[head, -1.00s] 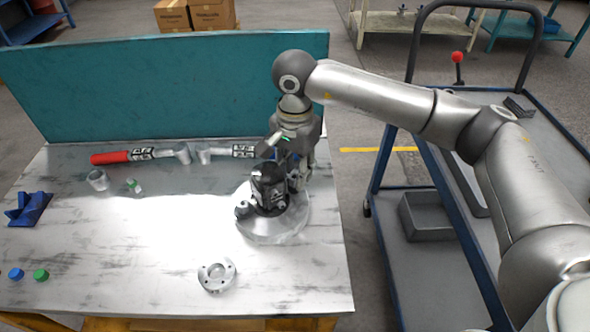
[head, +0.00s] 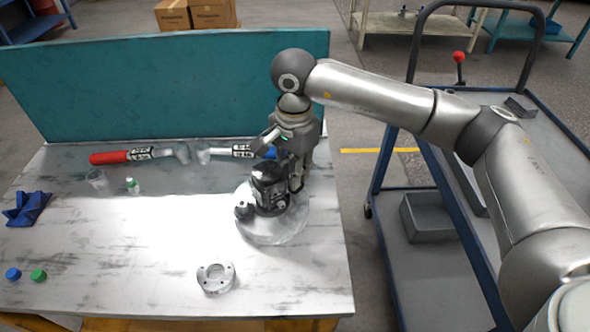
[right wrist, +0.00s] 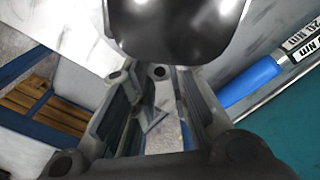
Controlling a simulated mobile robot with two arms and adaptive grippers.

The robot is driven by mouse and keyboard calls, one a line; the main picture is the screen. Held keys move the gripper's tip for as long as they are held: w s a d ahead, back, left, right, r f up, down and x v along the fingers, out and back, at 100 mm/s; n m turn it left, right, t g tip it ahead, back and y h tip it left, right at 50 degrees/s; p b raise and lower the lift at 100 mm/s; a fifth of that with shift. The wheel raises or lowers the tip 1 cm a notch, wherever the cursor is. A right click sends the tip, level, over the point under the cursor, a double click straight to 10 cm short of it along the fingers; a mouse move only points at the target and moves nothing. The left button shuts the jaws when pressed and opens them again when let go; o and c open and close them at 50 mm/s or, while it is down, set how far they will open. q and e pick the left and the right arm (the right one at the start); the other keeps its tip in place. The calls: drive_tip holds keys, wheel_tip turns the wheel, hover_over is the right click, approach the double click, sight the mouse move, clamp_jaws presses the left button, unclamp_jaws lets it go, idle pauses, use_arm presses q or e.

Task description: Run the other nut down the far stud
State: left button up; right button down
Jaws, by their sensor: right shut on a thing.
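The black hydraulic motor (head: 268,187) stands upright on a round, pale metal base (head: 265,234) at the right of the workbench. My right gripper (head: 295,182) points down at the motor's far right side, close against it. In the right wrist view the fingers (right wrist: 160,95) straddle a narrow gap beside the dark motor body (right wrist: 180,25). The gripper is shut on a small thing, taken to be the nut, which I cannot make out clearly. The far stud is hidden behind the motor and gripper. My left gripper is not in view.
A red-handled wrench (head: 125,157) and a blue-handled wrench (head: 235,151) lie along the teal back panel (head: 180,85). A silver flange ring (head: 216,278) lies at the front. The bench middle is clear.

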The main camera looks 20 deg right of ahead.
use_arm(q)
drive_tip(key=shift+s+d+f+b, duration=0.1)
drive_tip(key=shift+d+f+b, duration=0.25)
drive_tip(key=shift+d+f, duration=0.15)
use_arm(e)
drive_tip(key=m, duration=0.4)
drive_tip(key=shift+a, duration=0.1)
drive_tip(key=shift+m, duration=0.3)
drive_tip(key=shift+f+m, duration=0.1)
drive_tip(key=shift+m, duration=0.8)
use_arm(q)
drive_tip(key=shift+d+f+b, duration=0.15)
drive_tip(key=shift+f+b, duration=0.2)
use_arm(e)
drive_tip(key=shift+m, duration=1.2)
drive_tip(key=c, duration=1.6)
unclamp_jaws()
drive_tip(key=shift+s, duration=0.1)
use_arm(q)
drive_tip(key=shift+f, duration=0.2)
use_arm(e)
drive_tip(key=shift+o, duration=0.2)
